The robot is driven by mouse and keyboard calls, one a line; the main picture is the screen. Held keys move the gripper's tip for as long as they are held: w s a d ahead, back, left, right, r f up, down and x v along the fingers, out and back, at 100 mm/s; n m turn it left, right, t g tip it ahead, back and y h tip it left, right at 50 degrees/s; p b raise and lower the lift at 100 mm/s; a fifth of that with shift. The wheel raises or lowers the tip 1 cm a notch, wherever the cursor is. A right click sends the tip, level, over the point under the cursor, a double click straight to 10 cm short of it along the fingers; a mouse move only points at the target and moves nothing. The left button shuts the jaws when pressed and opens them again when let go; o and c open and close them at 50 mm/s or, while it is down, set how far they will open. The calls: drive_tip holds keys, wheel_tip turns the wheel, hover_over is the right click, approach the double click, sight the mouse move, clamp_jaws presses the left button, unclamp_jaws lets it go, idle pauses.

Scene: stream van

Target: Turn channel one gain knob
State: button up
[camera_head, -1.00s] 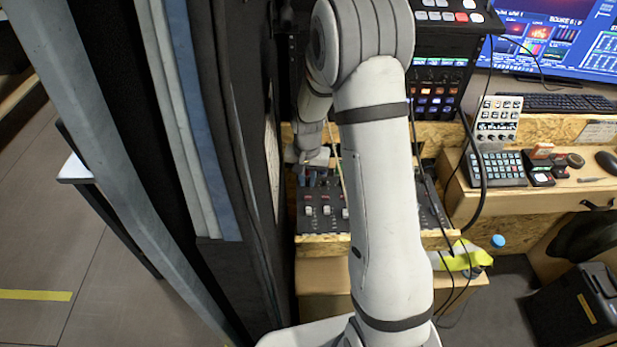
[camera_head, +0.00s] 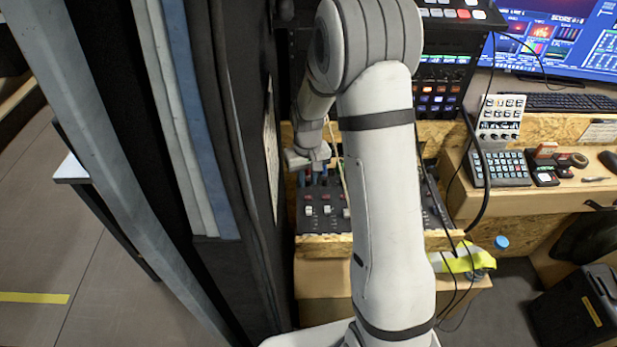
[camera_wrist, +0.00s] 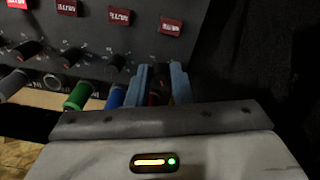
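The mixer (camera_head: 325,222) is a dark panel with faders, low behind my arm. In the wrist view, its panel (camera_wrist: 100,42) shows red buttons and a row of dark knobs with reddish caps. My gripper (camera_wrist: 159,75) has its two blue fingers on either side of the dark, reddish-capped end knob (camera_wrist: 158,82), nearest the panel's right edge there. This appears to be the channel one gain knob, mostly hidden between the fingers. I cannot tell whether the fingers press on it. In the head view, my gripper (camera_head: 313,173) points down at the mixer's back left.
Blue (camera_wrist: 116,96) and green (camera_wrist: 77,96) plugs stand close beside the fingers. A dark wall panel (camera_head: 240,150) rises just left of the mixer. Cables (camera_head: 440,230) hang right of my arm. A keypad (camera_head: 499,168) sits on the desk at right.

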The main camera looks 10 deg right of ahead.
sight(308, 180)
drive_tip(key=o, duration=0.3)
drive_tip(key=shift+o, duration=0.2)
drive_tip(key=shift+r, duration=3.9)
drive_tip(key=s+r+t, duration=0.1)
drive_tip(key=s+r, duration=0.3)
drive_tip(key=s, duration=0.4)
drive_tip(key=s+r, duration=0.4)
drive_tip(key=s, duration=0.4)
drive_tip(key=s+r+m+t, duration=0.1)
drive_tip(key=s+r, duration=0.2)
drive_tip(key=s, duration=0.5)
drive_tip(key=shift+d+r+t, duration=0.3)
drive_tip(key=shift+d+r, duration=0.05)
drive_tip(key=shift+r, duration=0.05)
